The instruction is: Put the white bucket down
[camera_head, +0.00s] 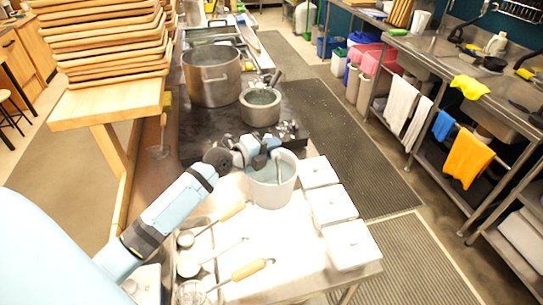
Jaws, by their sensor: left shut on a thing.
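The white bucket (272,190) is in the middle of the head view, over the pale counter (250,240), and looks upright. I cannot tell whether its base touches the counter. My left arm comes in from the lower left, and my left gripper (272,152) is at the bucket's far rim, shut on it. The fingertips are small and partly hidden. My right gripper is not in view.
White lidded containers (333,204) line the counter's right edge beside the bucket. Utensils (250,269) lie at the front left. A large steel pot (211,76) and a smaller pot (260,107) stand behind. Stacked wooden trays (100,40) are at the upper left.

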